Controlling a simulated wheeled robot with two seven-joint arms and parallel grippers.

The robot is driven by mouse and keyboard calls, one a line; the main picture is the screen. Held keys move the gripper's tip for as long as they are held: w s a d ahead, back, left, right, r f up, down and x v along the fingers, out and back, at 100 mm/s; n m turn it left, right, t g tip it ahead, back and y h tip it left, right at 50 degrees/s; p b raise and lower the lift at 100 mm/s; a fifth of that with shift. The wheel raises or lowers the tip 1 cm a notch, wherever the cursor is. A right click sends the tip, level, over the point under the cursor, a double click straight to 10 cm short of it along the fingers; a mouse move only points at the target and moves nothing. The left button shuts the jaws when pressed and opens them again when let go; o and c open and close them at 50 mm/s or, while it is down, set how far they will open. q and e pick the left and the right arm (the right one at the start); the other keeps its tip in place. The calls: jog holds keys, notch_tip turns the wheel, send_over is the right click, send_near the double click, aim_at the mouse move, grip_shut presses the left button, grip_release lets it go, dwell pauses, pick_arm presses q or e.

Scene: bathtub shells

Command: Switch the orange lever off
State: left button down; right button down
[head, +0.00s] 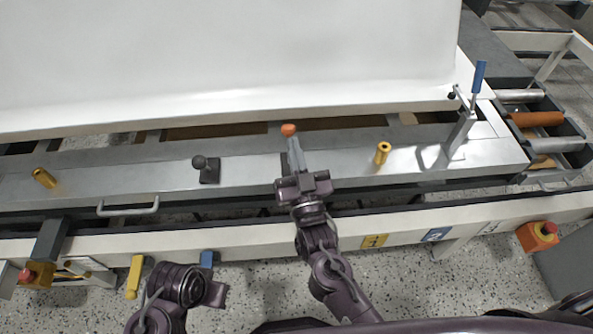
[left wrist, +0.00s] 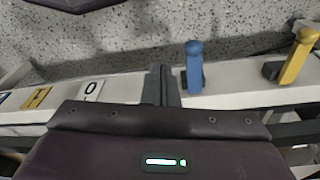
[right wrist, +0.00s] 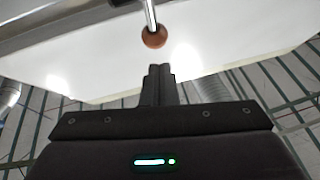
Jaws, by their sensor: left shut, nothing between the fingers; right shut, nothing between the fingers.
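The orange lever shows as a round orange knob (head: 288,130) beside the white tub shell in the head view. In the right wrist view its knob (right wrist: 153,38) sits on the end of a metal rod that comes in from the top. My right gripper (head: 293,142) is shut and empty, its tips close to the knob; in the right wrist view a small gap shows between the fingers (right wrist: 160,70) and the knob. Most of the rod is hidden in the head view. My left gripper (left wrist: 160,70) is shut and empty, low by the front rail.
A black-knobbed lever (head: 205,168), two brass posts (head: 382,152) and a blue-handled clamp (head: 465,112) stand on the metal ledge. Blue (left wrist: 194,68) and yellow (left wrist: 298,58) levers are on the front rail near my left gripper. The white shell (head: 230,55) fills the back.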

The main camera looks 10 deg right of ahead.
jog(key=shift+w+r+p, duration=0.1)
jog(key=shift+r+p, duration=0.15)
jog(key=shift+p, duration=0.05)
jog(key=p, duration=0.2)
jog(key=w+g+p, duration=0.1)
jog(key=p, duration=0.1)
jog(key=shift+w+r+g, duration=0.1)
jog(key=shift+r+g, duration=0.1)
jog(key=shift+g, duration=0.1)
jog(key=shift+w+f+g+h+p, duration=0.1)
jog(key=shift+w+g+h+p, duration=0.35)
jog(key=shift+p, duration=0.8)
pick_arm(q)
jog(key=s+a+f, duration=0.2)
jog(key=f, duration=0.8)
jog(key=s+a+f+n, duration=0.1)
jog(key=s+a+f, duration=0.1)
jog(key=f, duration=0.8)
jog(key=shift+a+y, duration=0.3)
jog(key=shift+a, duration=0.05)
pick_arm(e)
jog(key=shift+m, duration=0.3)
pick_arm(q)
jog(key=shift+f, duration=0.1)
jog(key=shift+s+p, duration=0.1)
jog(key=shift+p, duration=0.2)
pick_arm(e)
jog(key=shift+d, duration=0.1)
